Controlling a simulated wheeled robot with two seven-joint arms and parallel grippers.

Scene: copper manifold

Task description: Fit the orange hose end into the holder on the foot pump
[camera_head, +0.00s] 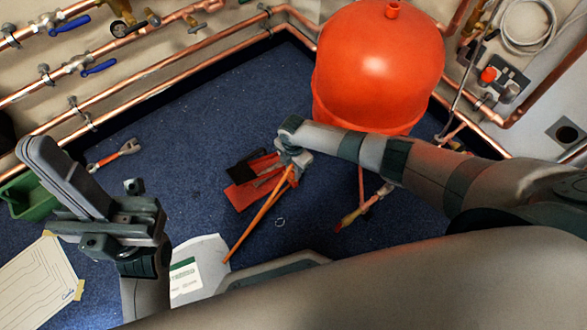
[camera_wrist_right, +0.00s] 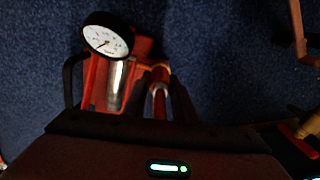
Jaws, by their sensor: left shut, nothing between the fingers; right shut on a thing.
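The red foot pump (camera_head: 241,196) with a black pedal lies on the blue floor in the middle of the head view. In the right wrist view the pump (camera_wrist_right: 97,88) shows its round white gauge (camera_wrist_right: 107,40). My right gripper (camera_head: 293,165) is over the pump's right end, shut on the orange hose (camera_head: 258,218) near its upper end. The hose runs down-left from there. An orange piece with a pale ring (camera_wrist_right: 160,80) shows beside the pump's cylinder. The gripper hides the holder, so I cannot tell whether the hose end touches it. My left gripper (camera_head: 48,160) is shut and empty, at left.
A large red tank (camera_head: 378,65) stands behind my right arm. A wrench (camera_head: 115,154), a green crate (camera_head: 38,197) and a paper sheet (camera_head: 38,285) lie at left. A red-handled tool (camera_head: 362,208) lies right of the pump. Copper pipes (camera_head: 170,85) line the wall.

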